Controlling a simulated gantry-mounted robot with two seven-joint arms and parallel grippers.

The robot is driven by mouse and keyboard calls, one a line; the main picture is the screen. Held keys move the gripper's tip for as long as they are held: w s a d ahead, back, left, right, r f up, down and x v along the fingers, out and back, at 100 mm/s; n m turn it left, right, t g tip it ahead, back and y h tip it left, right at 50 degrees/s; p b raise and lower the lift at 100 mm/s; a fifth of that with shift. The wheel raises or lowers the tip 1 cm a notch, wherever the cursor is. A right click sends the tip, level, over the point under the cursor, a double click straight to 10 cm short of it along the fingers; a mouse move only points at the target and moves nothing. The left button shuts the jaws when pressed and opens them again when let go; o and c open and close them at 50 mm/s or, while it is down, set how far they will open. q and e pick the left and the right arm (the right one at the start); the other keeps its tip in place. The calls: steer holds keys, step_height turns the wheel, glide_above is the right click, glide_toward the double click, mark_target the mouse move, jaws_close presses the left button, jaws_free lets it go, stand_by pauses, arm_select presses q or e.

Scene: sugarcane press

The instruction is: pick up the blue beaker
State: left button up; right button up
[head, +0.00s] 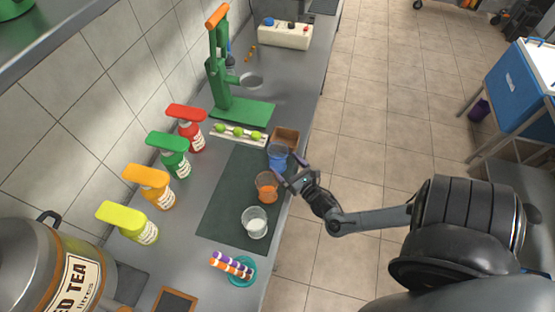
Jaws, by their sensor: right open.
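The blue beaker (278,158) stands upright on the dark mat (227,207), at the mat's far right part. My right gripper (290,172) is open, with its fingers close to the beaker on its near right side. I cannot tell whether a finger touches the beaker. My left gripper is not in view.
An orange beaker (266,185) and a clear beaker (255,221) stand nearer on the mat. A brown wooden box (286,137) and a tray of limes (238,134) lie beyond. The green press (236,105) stands farther back. Several pump bottles line the wall.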

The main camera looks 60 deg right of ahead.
steer(key=shift+x, duration=2.7)
steer(key=shift+s+d, duration=0.15)
steer(key=shift+d, duration=0.05)
steer(key=c, duration=1)
